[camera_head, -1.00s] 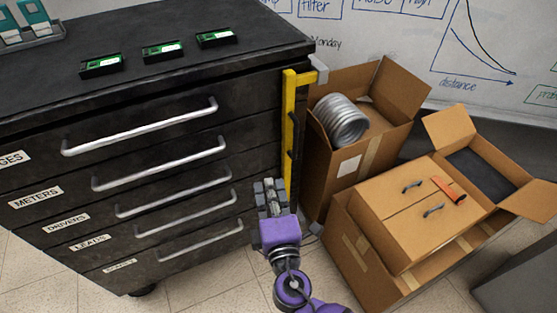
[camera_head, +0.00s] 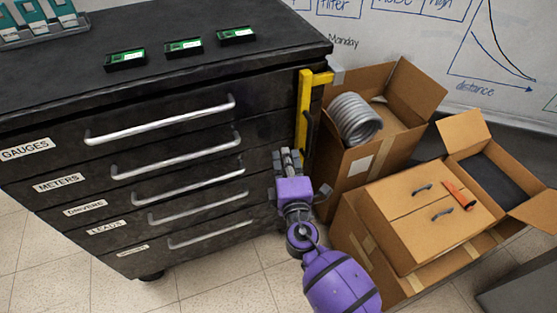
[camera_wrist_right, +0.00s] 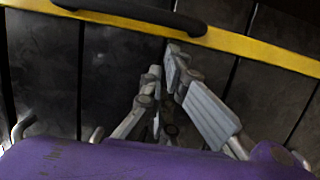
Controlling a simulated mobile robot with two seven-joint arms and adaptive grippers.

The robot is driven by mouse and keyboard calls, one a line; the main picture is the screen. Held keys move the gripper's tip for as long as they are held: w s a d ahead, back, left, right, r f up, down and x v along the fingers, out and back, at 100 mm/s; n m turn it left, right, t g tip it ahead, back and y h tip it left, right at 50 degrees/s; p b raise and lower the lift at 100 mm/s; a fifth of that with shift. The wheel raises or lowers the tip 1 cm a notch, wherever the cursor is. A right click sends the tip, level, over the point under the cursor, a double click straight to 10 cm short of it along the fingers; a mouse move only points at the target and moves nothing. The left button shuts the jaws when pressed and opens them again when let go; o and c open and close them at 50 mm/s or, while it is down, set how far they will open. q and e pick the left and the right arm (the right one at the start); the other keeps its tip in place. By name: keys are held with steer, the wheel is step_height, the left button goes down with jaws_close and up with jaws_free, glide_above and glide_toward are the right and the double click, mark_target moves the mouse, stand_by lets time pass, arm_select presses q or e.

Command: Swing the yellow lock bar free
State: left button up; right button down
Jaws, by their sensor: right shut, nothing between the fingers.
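The yellow lock bar (camera_head: 304,108) stands upright along the right front edge of the dark drawer cabinet (camera_head: 70,120). Its top bends toward a grey bracket (camera_head: 336,74) at the corner. In the right wrist view the bar (camera_wrist_right: 240,44) crosses the top, with a dark handle (camera_wrist_right: 135,12) on it. My right gripper (camera_head: 288,158) is shut and empty, in front of the bar's lower part, which it partly hides. In the wrist view its fingertips (camera_wrist_right: 165,62) are close to the bar; I cannot tell if they touch. My left gripper is out of view.
Drawers with silver handles (camera_head: 160,120) face me, all shut. An open cardboard box (camera_head: 345,170) with a silver coil (camera_head: 355,120) stands close right of the bar. More boxes (camera_head: 400,240) stand further right. Green circuit boards (camera_head: 183,47) lie on the cabinet top.

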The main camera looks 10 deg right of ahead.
steer(key=shift+s+d+r, duration=0.1)
steer(key=shift+s+d, duration=0.15)
steer(key=shift+d, duration=0.4)
steer(key=shift+s, duration=0.1)
steer(key=shift+s+d+n+y+b, duration=0.3)
steer(key=shift+s+d+n+y, duration=0.1)
steer(key=shift+y, duration=0.4)
steer(key=shift+s, duration=0.1)
